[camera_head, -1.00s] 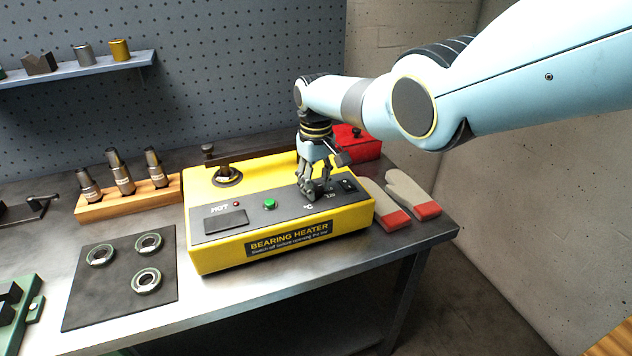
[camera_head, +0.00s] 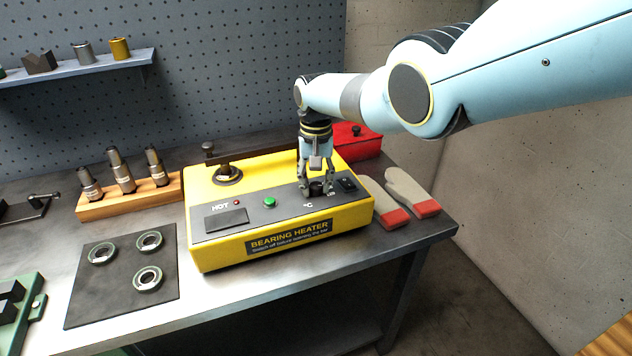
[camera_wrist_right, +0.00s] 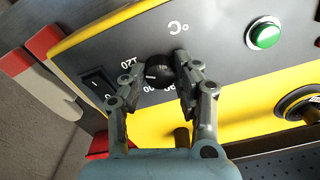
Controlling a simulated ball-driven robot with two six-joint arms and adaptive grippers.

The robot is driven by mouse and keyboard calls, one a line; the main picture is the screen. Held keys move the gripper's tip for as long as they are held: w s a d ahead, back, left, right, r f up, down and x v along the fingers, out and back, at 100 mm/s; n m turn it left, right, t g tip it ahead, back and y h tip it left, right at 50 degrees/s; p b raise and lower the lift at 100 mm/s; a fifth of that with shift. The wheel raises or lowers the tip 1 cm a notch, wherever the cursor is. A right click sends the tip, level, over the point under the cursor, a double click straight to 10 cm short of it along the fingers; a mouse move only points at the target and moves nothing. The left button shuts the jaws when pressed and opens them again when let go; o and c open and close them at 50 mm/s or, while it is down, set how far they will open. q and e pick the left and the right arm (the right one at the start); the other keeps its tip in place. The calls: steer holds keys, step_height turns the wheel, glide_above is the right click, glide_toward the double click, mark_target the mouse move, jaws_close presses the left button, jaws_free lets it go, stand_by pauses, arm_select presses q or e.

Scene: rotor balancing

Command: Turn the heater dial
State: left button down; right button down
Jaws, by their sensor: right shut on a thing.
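The yellow bearing heater (camera_head: 222,254) stands on the metal bench, with a dark control panel on its top. Its black dial (camera_head: 316,188) is near the right end of that panel. My right gripper (camera_head: 317,191) reaches down from above with its fingers on both sides of the dial. In the right wrist view, the dial (camera_wrist_right: 158,72) with a white pointer line sits between the fingertips of the gripper (camera_wrist_right: 160,84), which is shut on it. Some scale numbers around the dial are partly hidden by the fingers. My left gripper is not in view.
A green button (camera_head: 269,202) is left of the dial, and a black rocker switch (camera_head: 347,184) is close on its right. Gloves (camera_head: 408,188) lie right of the heater. A red box (camera_head: 362,141) stands behind. A dark mat (camera_head: 109,309) with bearings lies at left.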

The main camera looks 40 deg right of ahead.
mark_target(316, 185)
stand_by(0.3)
steer(key=c, duration=1)
jaws_free()
steer(key=shift+r, duration=0.1)
step_height(316, 185, up, 12)
steer(key=shift+f, duration=0.1)
